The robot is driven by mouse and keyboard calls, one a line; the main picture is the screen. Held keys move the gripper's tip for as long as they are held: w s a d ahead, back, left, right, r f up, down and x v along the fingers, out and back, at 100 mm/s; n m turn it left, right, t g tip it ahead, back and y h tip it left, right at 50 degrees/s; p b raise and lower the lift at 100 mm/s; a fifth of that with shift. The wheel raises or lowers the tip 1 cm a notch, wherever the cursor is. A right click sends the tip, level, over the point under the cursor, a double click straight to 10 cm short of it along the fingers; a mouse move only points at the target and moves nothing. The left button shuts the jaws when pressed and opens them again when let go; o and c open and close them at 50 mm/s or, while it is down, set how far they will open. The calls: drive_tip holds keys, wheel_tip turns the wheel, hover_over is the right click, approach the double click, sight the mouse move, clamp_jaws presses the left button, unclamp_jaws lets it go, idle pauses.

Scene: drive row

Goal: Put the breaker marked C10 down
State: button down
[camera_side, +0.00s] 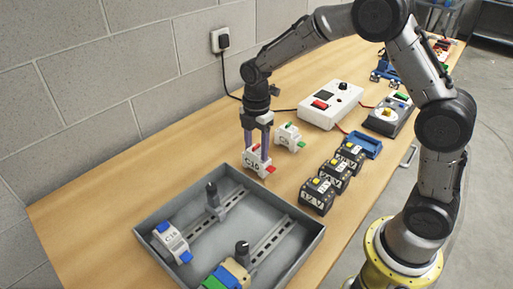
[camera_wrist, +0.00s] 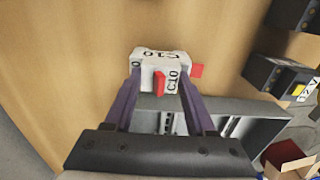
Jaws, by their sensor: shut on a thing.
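The breaker marked C10 (camera_side: 257,164) is white with red parts. It is between the fingers of my gripper (camera_side: 258,154), just behind the grey tray (camera_side: 147,226) and outside it. The wrist view shows it upright between the purple fingertips (camera_wrist: 163,82), with C10 readable on two faces of the breaker (camera_wrist: 152,56) and a red lever on it. My gripper is shut on it. I cannot tell whether its underside touches the table.
The grey tray holds two rails, a white breaker with blue parts (camera_side: 171,243), and blue, green and beige modules (camera_side: 236,272). A white breaker with green parts (camera_side: 289,137) stands close behind my gripper. Three black blocks (camera_side: 333,176) stand to the right. Table left of my gripper is clear.

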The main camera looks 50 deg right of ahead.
drive_tip(key=shift+f, duration=0.3)
drive_tip(key=shift+c, duration=1.1)
unclamp_jaws()
wheel_tip(320, 180, up, 12)
drive_tip(key=shift+r, duration=0.2)
drive_tip(key=s+r+m+t, duration=0.1)
drive_tip(key=s+m+t, duration=0.1)
drive_tip(key=s+m, duration=0.7)
drive_tip(key=s+d+r+m+t, duration=0.1)
drive_tip(key=s+r+m+t, duration=0.1)
drive_tip(key=s+m, duration=0.7)
drive_tip(key=s+t, duration=0.1)
drive_tip(key=s, duration=0.7)
drive_tip(key=shift+r+t, duration=0.15)
drive_tip(key=shift+t, duration=0.15)
drive_tip(key=shift+s, duration=0.1)
